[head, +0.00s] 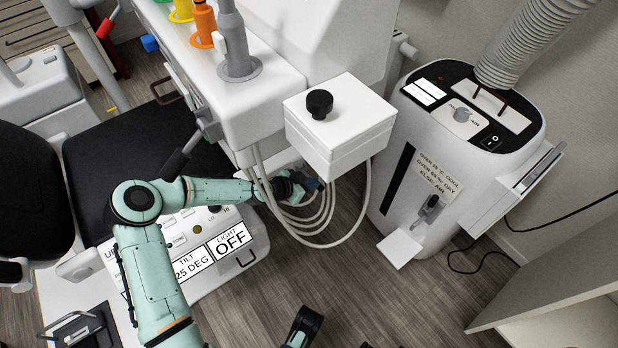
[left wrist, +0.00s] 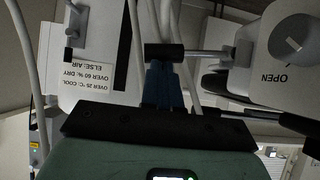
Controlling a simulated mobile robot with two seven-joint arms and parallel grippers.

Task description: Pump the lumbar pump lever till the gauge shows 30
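My left gripper (head: 308,183) is by the looped hoses, below the white box with a black knob. Its blue fingertips also show in the left wrist view (left wrist: 162,82), close together. There they meet a black grip (left wrist: 164,52) on a metal rod (left wrist: 207,52) that runs right to a white mount. The grip lies across the fingertips and looks touching. I cannot be sure that this is the lumbar pump lever. In the head view this grip is hidden. No gauge that I can identify shows. A black part at the bottom edge (head: 303,326) looks like my right gripper; its fingers are unclear.
Pale hoses (head: 325,215) hang around my left gripper. The white box (head: 345,120) stands above it. A white unit (head: 440,150) with a spout and tray stands right. The console (head: 228,240) reads TILT 25 DEG and LIGHT OFF. A knob marked OPEN (left wrist: 293,38) is at upper right.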

